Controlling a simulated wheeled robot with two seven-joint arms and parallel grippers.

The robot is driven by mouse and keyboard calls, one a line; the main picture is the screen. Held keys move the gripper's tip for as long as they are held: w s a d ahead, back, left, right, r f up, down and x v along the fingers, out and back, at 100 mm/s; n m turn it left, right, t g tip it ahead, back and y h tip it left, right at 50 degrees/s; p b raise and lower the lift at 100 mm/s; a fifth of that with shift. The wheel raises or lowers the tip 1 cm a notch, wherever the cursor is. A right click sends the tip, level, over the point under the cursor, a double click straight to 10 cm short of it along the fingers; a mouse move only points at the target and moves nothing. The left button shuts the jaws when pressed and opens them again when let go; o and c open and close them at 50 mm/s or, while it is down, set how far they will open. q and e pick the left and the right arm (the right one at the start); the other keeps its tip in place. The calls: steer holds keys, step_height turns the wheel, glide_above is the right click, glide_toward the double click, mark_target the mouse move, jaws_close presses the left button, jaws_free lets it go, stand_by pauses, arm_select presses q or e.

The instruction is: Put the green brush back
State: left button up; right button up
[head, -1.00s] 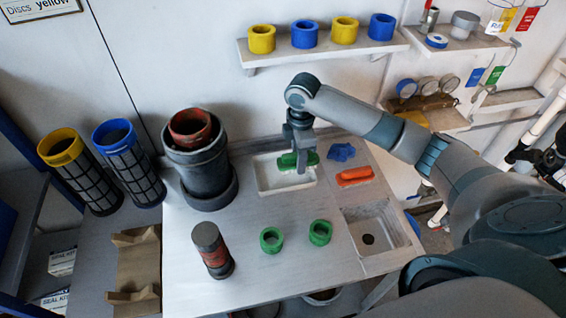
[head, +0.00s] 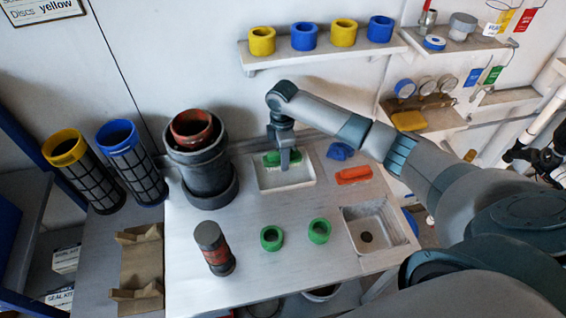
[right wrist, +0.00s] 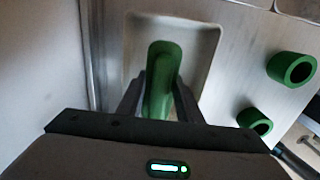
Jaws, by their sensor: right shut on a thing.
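The green brush (head: 282,157) is in my right gripper (head: 284,160), over the white tray (head: 288,186) at the back of the bench. In the right wrist view, the green brush (right wrist: 161,78) lies between the two fingers of my right gripper (right wrist: 160,88), which are shut on it. The white tray (right wrist: 205,40) is behind it in that view. I cannot tell whether the brush's underside touches the tray floor. My left gripper is not in view.
A blue brush (head: 341,151) and a red-orange brush (head: 353,175) lie right of the tray. A dark vessel (head: 203,165) stands left of it. Two green rings (head: 271,238) and a dark cylinder (head: 213,248) stand in front. A sink (head: 370,228) is at right.

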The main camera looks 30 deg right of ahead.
step_height(320, 180, down, 3)
steer(key=shift+r+p, duration=0.1)
steer(key=shift+p, duration=0.4)
steer(key=shift+f, duration=0.25)
steer(key=shift+f, duration=0.1)
steer(key=o, duration=1.2)
step_height(320, 180, up, 7)
steer(key=shift+f+b, duration=0.2)
steer(key=shift+b, duration=0.8)
steer(key=shift+r, duration=0.6)
